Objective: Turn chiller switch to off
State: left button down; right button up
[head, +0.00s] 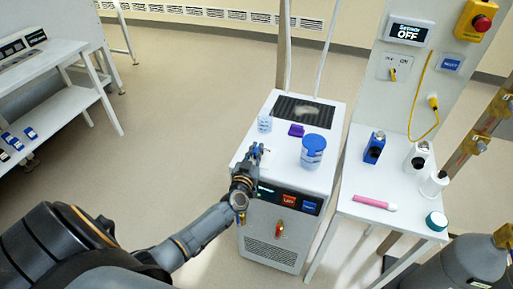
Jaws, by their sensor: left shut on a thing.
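The white chiller-like cabinet (262,222) stands in the middle of the view. Its front has a dark panel with an orange label (289,200) and a blue label, and a small red-and-yellow handle (279,229) below. My left gripper (254,154) is at the cabinet's top front edge, left of the panel. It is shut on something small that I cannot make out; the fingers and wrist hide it. A wall panel at upper right has a display (408,31) reading OFF and a yellow-tipped switch (393,73) below it. My right gripper is not in view.
On the cabinet top are a blue-lidded jar (312,151), a purple block (296,130) and a small clear container (264,123). A white side table holds a blue bottle (374,147), white bottles and a pink tube (374,202).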

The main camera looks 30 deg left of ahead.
pick_arm(q)
jog(key=shift+d+r+n+g+y+p, duration=0.1)
jog(key=shift+r+n+g+y+p, duration=0.2)
jog(key=shift+r+n+y+p, duration=0.25)
jog(key=shift+w+f+n+g+y+p, duration=0.1)
jog(key=shift+f+n+g+y+p, duration=0.15)
jog(key=shift+n+y+p, duration=0.45)
jog(key=shift+n+g+y, duration=0.25)
jog(key=shift+g+y, duration=0.1)
jog(key=shift+y, duration=0.4)
jog(key=shift+f+n+g+y, duration=0.2)
jog(key=shift+n+g+y, duration=0.4)
jog(key=shift+y, duration=0.3)
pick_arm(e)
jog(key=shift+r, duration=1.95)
pick_arm(q)
jog(key=c, duration=1.4)
grip_release()
jog(key=shift+s+d+f, duration=0.15)
jog(key=shift+s+d, duration=0.1)
jog(key=shift+s, duration=0.25)
jog(key=v, duration=1.1)
